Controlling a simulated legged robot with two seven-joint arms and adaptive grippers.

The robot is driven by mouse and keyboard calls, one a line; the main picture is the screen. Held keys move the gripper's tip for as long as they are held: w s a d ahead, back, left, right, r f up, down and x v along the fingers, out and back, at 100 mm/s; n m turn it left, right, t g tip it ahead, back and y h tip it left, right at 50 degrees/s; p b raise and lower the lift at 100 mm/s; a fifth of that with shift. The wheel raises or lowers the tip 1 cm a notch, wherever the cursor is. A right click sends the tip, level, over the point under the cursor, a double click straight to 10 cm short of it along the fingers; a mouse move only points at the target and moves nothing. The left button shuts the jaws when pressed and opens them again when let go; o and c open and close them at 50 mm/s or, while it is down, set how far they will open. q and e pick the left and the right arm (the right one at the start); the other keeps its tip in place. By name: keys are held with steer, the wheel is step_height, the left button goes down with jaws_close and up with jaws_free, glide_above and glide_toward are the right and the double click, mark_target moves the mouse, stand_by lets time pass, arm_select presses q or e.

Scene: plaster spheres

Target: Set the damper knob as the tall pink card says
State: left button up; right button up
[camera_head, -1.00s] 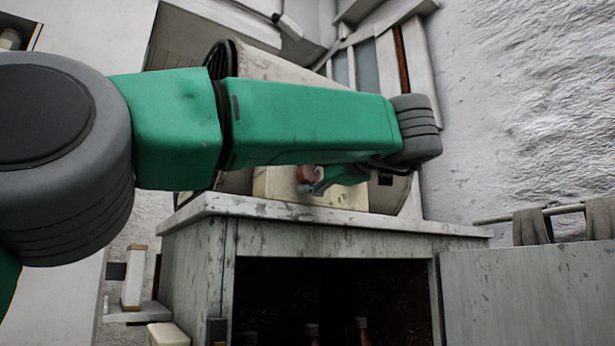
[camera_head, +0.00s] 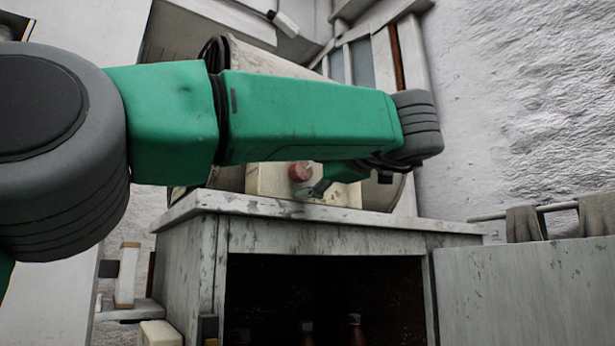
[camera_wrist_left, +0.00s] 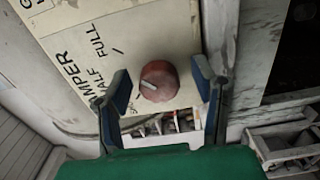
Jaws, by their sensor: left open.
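The damper knob (camera_head: 301,171) is a round red knob on a cream panel (camera_head: 268,182) above the cabinet top. In the left wrist view the knob (camera_wrist_left: 158,80) has a pale pointer mark facing left, and the panel (camera_wrist_left: 150,32) carries partly cut-off damper lettering, with HALF and FULL readable. My left gripper (camera_head: 318,188) is open just right of and below the knob in the head view. In the wrist view its blue fingers (camera_wrist_left: 161,70) stand either side of the knob; contact cannot be told. I see no tall pink card. My right gripper is not in view.
A worn grey cabinet (camera_head: 190,270) with a dark open front holds several bottles (camera_head: 355,325). A grey panel (camera_head: 525,290) stands to its right, below a rail with hanging cloths (camera_head: 525,224). My left arm crosses the view and hides part of the area behind.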

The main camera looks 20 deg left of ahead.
arm_select(q)
steer(key=v, duration=1.1)
steer(key=shift+f, duration=0.15)
steer(key=shift+d, duration=0.1)
